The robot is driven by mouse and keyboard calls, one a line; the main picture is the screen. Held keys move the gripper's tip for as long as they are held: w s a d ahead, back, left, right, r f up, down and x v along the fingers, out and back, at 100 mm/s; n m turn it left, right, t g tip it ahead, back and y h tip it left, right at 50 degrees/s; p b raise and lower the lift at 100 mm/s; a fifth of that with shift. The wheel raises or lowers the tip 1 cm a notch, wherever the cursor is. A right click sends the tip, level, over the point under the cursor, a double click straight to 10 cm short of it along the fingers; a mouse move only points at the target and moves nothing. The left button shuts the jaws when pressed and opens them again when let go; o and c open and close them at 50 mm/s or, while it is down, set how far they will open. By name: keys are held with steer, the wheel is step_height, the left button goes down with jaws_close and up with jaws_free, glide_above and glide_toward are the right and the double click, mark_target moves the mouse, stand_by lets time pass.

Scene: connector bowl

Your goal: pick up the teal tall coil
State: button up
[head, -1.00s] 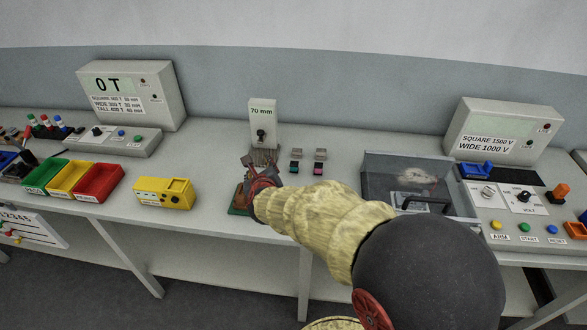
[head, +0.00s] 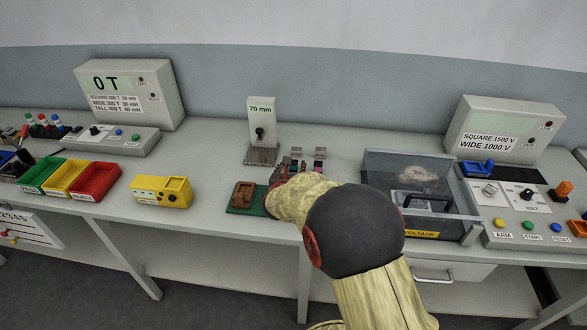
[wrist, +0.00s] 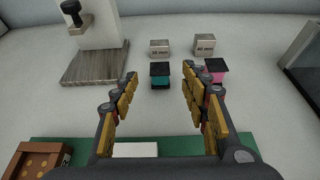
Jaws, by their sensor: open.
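The teal coil (wrist: 160,81) stands on the bench with a black top, centred ahead of my gripper in the wrist view. My gripper (wrist: 159,88) is open, with one finger to each side of the coil's line; I cannot tell if the fingertips reach around it. A pink coil (wrist: 216,71) with a black top stands just right of the right finger. In the head view my gripper (head: 284,170) is partly hidden by my arm, and the teal coil is hard to make out beside it.
Two small labelled metal blocks (wrist: 160,47) (wrist: 205,47) stand behind the coils. A 70 mm post stand (head: 262,125) is at the back left. A green mat (head: 235,209) with a brown fixture (head: 243,194) lies at the front. A clear-lidded box (head: 375,175) stands to the right.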

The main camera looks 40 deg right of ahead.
mark_target(293, 165)
steer(key=x, duration=0.2)
steer(key=b+x, duration=0.1)
steer(key=x, duration=0.1)
steer(key=shift+s+a+f, duration=0.1)
steer(key=shift+a+f, duration=0.05)
steer(key=shift+f, duration=0.25)
steer(key=shift+w+d, duration=0.3)
steer(key=shift+c, duration=0.2)
steer(key=c, duration=1.1)
jaws_close()
